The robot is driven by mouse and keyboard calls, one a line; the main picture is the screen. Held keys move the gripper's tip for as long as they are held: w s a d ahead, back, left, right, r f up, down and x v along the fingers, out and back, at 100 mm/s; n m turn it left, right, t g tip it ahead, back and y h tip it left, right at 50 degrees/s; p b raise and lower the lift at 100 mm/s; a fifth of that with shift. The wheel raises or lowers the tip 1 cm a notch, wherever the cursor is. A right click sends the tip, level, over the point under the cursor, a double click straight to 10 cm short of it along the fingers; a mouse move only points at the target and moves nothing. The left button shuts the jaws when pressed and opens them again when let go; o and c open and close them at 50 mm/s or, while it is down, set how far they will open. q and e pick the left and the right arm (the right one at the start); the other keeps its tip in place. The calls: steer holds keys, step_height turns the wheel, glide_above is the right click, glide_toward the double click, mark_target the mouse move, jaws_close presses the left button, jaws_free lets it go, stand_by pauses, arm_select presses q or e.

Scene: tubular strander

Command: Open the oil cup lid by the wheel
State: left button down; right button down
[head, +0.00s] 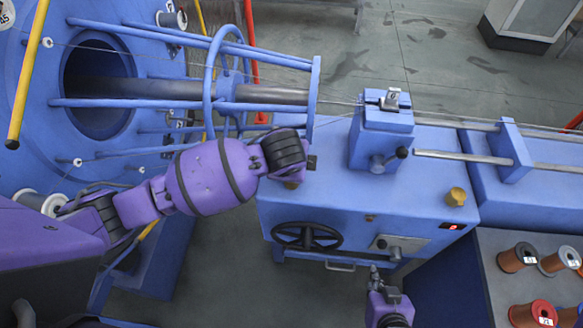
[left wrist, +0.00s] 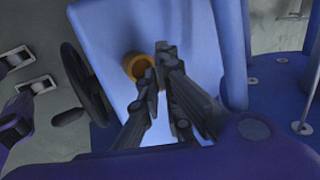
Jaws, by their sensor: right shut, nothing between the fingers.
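The brass oil cup (left wrist: 131,64) by the wheel is on the machine's blue top in the left wrist view, with a dark orange round inside facing me. Its far side is partly hidden by the fingers, and I cannot make out its lid clearly. My left gripper (left wrist: 157,74) has its fingertips together right beside the cup; whether they touch it I cannot tell. In the head view my left wrist covers most of this cup (head: 290,185). The black handwheel (head: 307,236) is on the machine's front, below the cup. My right gripper (head: 375,272) is shut and empty, low in front of the machine.
A second brass cup (head: 456,196) is at the right of the blue machine top. A blue block (head: 381,138) with a black-knobbed lever stands behind. The strander's cage (head: 210,104) lies at the upper left. Wire spools (head: 516,258) stand at the lower right.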

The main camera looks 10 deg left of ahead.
arm_select(q)
steer(key=c, duration=2.3)
jaws_free()
steer(key=shift+o, duration=0.2)
steer(key=v, duration=1.2)
steer(key=shift+o, duration=0.5)
